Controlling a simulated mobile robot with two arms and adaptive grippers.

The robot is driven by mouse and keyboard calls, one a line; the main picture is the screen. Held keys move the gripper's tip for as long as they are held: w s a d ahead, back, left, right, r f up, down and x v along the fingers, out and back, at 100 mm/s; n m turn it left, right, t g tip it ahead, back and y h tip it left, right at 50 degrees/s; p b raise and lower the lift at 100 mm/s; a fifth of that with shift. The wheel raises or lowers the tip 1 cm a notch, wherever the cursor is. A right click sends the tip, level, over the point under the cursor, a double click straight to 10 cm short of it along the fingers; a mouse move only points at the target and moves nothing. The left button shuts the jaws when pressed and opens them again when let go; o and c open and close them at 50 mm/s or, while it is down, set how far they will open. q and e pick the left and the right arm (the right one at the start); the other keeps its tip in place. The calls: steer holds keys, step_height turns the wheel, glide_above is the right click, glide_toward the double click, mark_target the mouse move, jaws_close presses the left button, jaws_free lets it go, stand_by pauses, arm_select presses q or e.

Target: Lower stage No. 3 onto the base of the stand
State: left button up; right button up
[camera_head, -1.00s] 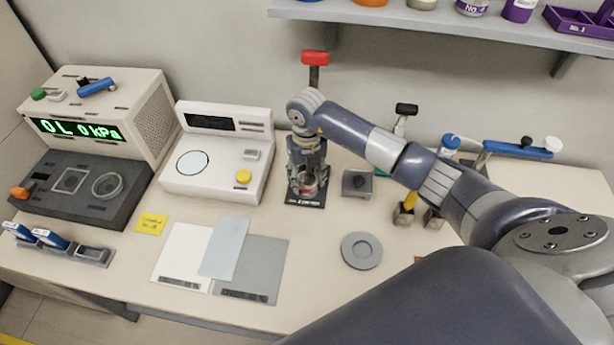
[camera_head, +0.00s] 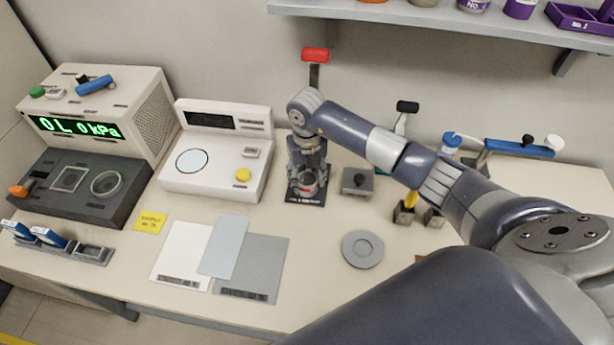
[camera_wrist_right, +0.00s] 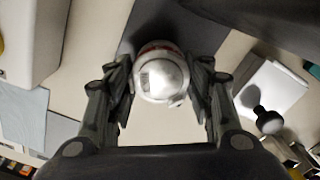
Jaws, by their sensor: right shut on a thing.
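The stand has a black base (camera_head: 304,197) with pale lettering on its front edge, and a dark post with a red top (camera_head: 315,55) at the back. My right gripper (camera_head: 308,180) points down over the base, in front of the post. It is shut on a round silvery piece with a red band, taken as stage No. 3 (camera_wrist_right: 160,78), which sits between both fingers in the right wrist view. The dark base (camera_wrist_right: 150,30) shows behind it there. I cannot tell whether the stage touches the base. My left gripper is not in view.
A white instrument (camera_head: 215,185) stands left of the stand, and a small grey block (camera_head: 357,182) stands close on its right. A grey round dish (camera_head: 362,249) and flat sheets (camera_head: 252,268) lie in front. A shelf (camera_head: 420,15) overhangs the back.

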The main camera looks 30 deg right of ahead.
steer(key=o, duration=1.2)
step_height(320, 180, up, 12)
steer(key=shift+f, duration=0.1)
